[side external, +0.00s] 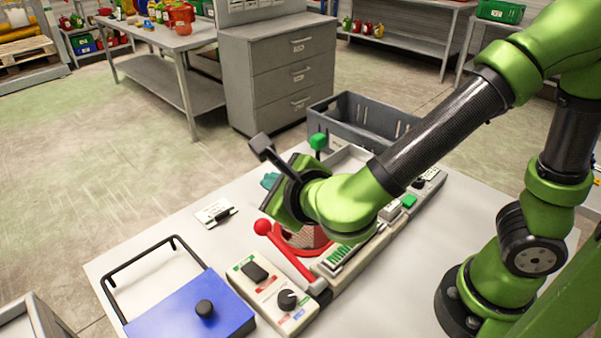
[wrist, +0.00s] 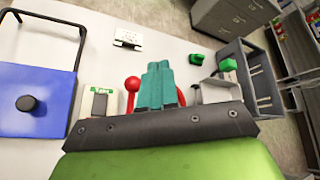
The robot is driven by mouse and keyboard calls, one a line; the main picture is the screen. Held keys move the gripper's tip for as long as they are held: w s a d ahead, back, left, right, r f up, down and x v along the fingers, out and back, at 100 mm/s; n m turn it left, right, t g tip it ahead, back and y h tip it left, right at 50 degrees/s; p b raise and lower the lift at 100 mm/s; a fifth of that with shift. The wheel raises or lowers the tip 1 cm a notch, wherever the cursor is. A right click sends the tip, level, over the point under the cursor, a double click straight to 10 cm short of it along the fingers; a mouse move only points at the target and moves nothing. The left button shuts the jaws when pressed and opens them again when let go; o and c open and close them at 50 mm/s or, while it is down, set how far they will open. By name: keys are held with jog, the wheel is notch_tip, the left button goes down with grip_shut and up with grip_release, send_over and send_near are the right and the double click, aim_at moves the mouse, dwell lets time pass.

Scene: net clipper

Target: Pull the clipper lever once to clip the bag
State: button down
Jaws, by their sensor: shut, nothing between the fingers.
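A red lever with a round red knob (side external: 263,227) rises at a slant from the machine's front end in the side view. Its knob (wrist: 132,84) shows just left of my fingers in the wrist view. My gripper (wrist: 158,85) has teal fingers pressed together, with nothing between them. In the side view, only a bit of teal fingertip (side external: 270,180) shows beyond my wrist. A reddish mesh item (side external: 305,237), perhaps the bag, sits behind the lever, partly hidden by my arm. I cannot tell whether my fingers touch anything.
A second lever with a green knob (side external: 318,142) stands behind my wrist. A control box with a black dial (side external: 287,299) and a blue-lidded box with a black handle (side external: 190,305) are at the front. A grey crate (side external: 365,120) stands behind. The table's left part is mostly clear.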

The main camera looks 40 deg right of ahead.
jog(key=shift+f, duration=0.1)
send_over(269, 235)
jog(key=shift+f, duration=4.15)
jog(key=shift+f, duration=0.35)
